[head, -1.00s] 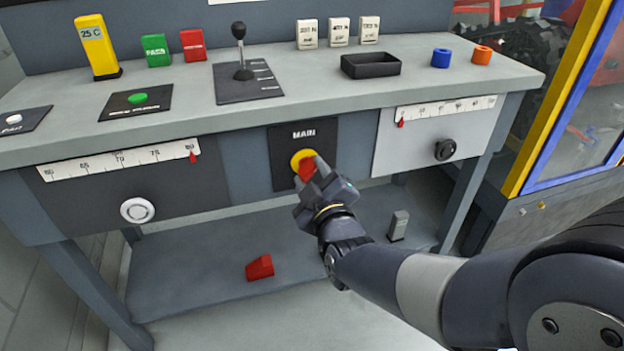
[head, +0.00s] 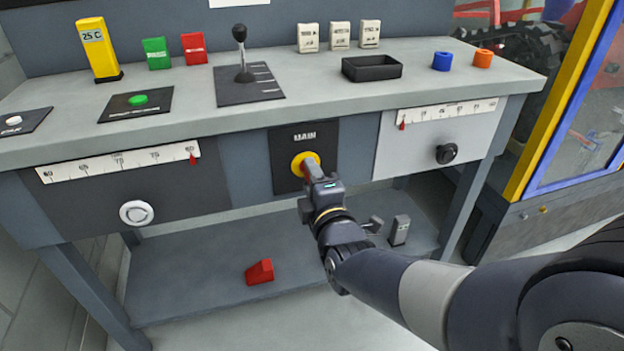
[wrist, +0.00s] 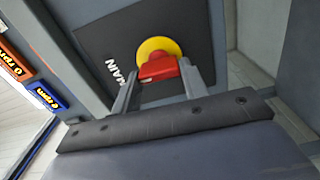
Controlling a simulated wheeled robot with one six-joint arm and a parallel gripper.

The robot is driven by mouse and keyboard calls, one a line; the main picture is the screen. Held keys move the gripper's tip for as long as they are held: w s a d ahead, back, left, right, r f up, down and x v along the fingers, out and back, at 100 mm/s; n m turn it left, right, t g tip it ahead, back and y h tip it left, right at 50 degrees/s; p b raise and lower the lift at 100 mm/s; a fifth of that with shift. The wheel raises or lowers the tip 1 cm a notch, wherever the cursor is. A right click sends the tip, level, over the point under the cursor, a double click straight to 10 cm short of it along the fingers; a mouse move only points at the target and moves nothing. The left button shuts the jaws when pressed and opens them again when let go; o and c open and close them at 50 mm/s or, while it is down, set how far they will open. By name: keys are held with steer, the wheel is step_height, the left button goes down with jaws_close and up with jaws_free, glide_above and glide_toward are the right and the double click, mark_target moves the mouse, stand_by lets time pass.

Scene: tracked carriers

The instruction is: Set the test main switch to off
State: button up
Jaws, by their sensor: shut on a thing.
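The main switch is a red handle on a round yellow base (head: 299,160), set in a black plate marked MAIN (head: 287,150) on the bench's front. In the wrist view its red handle (wrist: 158,68) sits between my two fingers, below the yellow disc (wrist: 157,47). My gripper (head: 314,171) is shut on the red handle, and it also shows in the wrist view (wrist: 160,80). In the head view the gripper covers part of the handle, and its exact angle is hard to tell there.
The bench top (head: 190,105) holds a lever (head: 243,75), a black tray (head: 371,68) and blue and orange rings. Dials sit either side of the switch, a white knob (head: 136,213) and a black knob (head: 446,153). A red block (head: 260,272) lies on the lower shelf.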

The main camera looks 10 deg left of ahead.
steer(key=shift+n, duration=0.3)
steer(key=o, duration=1)
steer(key=shift+p+v, duration=1.3)
steer(key=shift+v, duration=4.1)
steer(key=shift+a, duration=0.15)
